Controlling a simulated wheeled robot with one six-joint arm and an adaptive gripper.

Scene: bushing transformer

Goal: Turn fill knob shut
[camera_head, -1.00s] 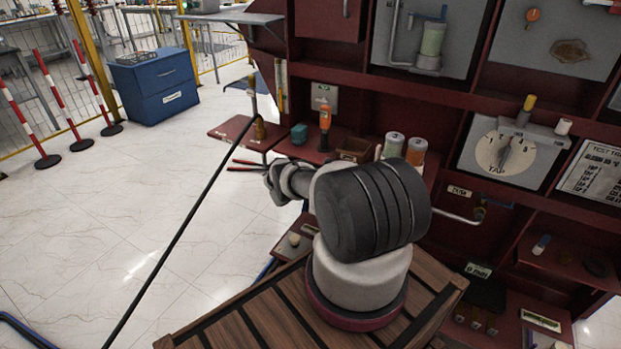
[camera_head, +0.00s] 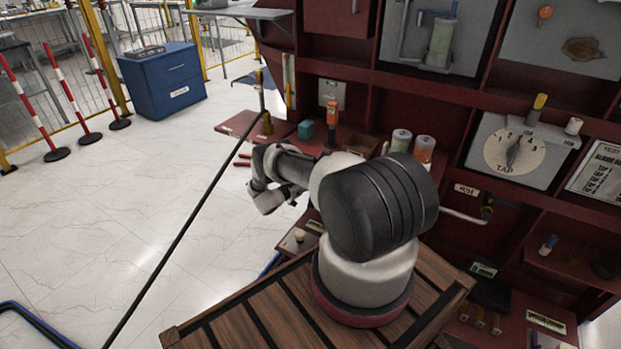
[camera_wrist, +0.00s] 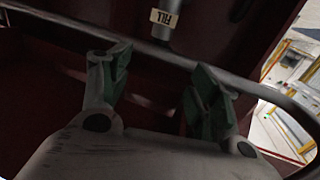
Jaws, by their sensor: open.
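My gripper (camera_wrist: 160,72) shows in the wrist view with its two green-padded fingers apart and nothing between them. Ahead of the fingers, at the top edge, is a grey vertical pipe end (camera_wrist: 163,33) with a pale tag reading FILL (camera_wrist: 165,17). The tag and pipe lie beyond the fingertips, apart from them. I cannot make out a fill knob in the wrist view; anything above the tag is cut off. In the head view my arm hides the gripper, and I cannot tell which fitting there is the fill knob.
A grey tube (camera_wrist: 90,32) curves across the wrist view beyond the fingers, before a dark red panel. In the head view a red shelf rack (camera_head: 450,95) holds a tap dial (camera_head: 514,151) and jars.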

